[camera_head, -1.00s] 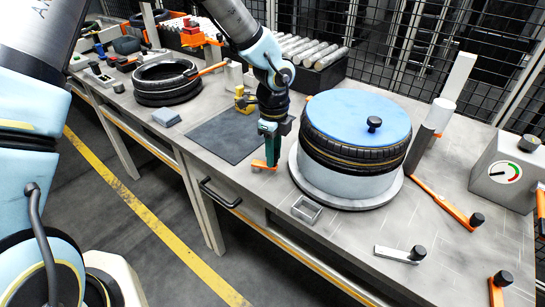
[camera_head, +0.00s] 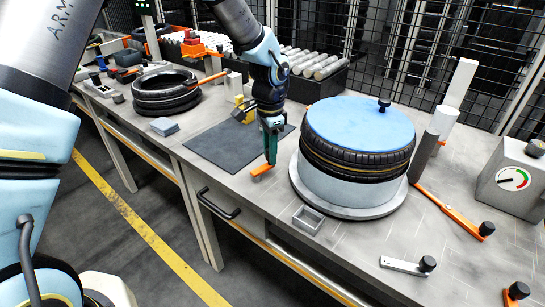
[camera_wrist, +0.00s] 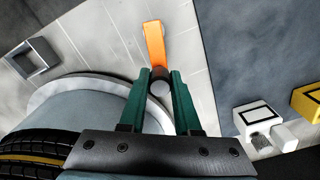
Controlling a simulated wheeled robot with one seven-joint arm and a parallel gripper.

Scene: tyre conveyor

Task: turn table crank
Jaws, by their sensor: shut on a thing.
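My gripper (camera_head: 270,160) points down at the table, just left of the turntable. In the wrist view its two green fingers (camera_wrist: 160,88) are closed around the dark knob (camera_wrist: 160,74) of a small orange crank (camera_wrist: 154,42). The crank's orange arm (camera_head: 261,172) also shows in the head view, low over the tabletop; the fingers hide most of its knob there. The round grey turntable (camera_head: 345,208) carries a tyre (camera_head: 350,163) topped by a blue disc (camera_head: 350,122) with a black knob (camera_head: 384,105) near its far right edge.
A small open metal tray (camera_head: 308,219) sits near the front edge, and a dark mat (camera_head: 225,150) lies left of my gripper. Stacked tyres (camera_head: 165,92) stand farther left. An orange lever (camera_head: 450,210), a grey lever (camera_head: 405,265) and a gauge box (camera_head: 512,180) are on the right.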

